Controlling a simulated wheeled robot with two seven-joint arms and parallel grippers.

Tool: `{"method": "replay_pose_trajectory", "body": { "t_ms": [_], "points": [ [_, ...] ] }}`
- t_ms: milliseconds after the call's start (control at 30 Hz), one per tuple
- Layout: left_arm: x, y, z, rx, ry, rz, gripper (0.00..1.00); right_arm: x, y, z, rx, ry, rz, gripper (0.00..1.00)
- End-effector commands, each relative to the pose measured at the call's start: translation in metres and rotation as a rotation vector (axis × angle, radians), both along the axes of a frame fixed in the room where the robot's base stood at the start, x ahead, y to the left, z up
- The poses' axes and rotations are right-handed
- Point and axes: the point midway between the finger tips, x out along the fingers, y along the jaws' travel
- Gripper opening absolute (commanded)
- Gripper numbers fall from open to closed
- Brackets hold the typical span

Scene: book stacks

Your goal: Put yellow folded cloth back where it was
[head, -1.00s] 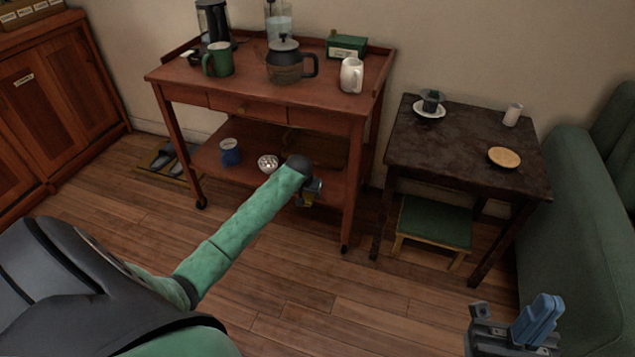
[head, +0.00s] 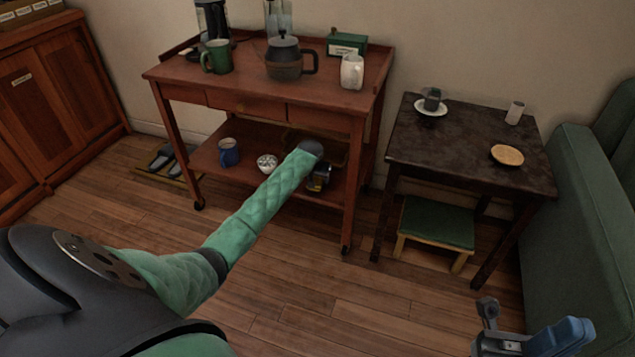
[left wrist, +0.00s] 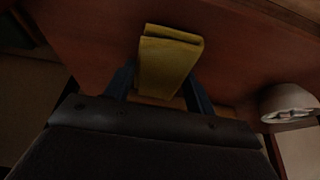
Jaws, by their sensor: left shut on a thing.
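The yellow folded cloth (left wrist: 168,62) is held between the blue fingers of my left gripper (left wrist: 160,85) in the left wrist view. In the head view my left gripper (head: 319,178) is at the right part of the cart's lower shelf (head: 210,163), mostly hidden behind my forearm. The cloth shows there only as a tiny yellow patch, and I cannot tell whether it touches the shelf. My right gripper (head: 530,338) is at the bottom right, away from the furniture, and its jaw opening is unclear.
A patterned bowl (head: 267,162) and a blue mug (head: 229,153) stand on the lower shelf, left of my left gripper. A kettle (head: 286,60), green mug (head: 217,56) and white mug (head: 352,71) stand on the cart top. A dark side table (head: 450,140) is right of the cart.

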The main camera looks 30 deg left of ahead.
Motion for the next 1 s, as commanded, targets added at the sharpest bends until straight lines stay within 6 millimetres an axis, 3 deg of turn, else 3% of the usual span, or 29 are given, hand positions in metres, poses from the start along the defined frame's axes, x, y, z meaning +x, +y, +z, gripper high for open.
{"method": "replay_pose_trajectory", "body": {
  "t_ms": [100, 467, 500, 600, 1000],
  "points": [
    [0.0002, 0.0001, -0.0147, 0.000, -0.001, 0.000, 0.34, 0.0009, 0.0029, -0.0045, 0.006, 0.001, 0.017, 0.00],
    [0.0001, 0.0002, -0.0162, 0.000, -0.001, 0.000, 0.34, 0.0020, 0.0029, 0.0025, 0.010, -0.014, 0.018, 0.00],
    [0.0001, 0.0003, -0.0172, 0.000, -0.001, 0.000, 0.57, 0.0019, 0.0028, 0.0023, 0.009, -0.014, 0.016, 0.00],
    [0.0002, 0.0002, -0.0173, 0.000, -0.001, 0.000, 0.76, 0.0018, 0.0025, 0.0011, 0.010, -0.012, 0.014, 0.00],
    [-0.0010, -0.0001, -0.0100, 0.000, -0.002, 0.000, 0.77, 0.0011, 0.0027, -0.0020, 0.012, 0.003, 0.017, 0.00]
  ]
}}
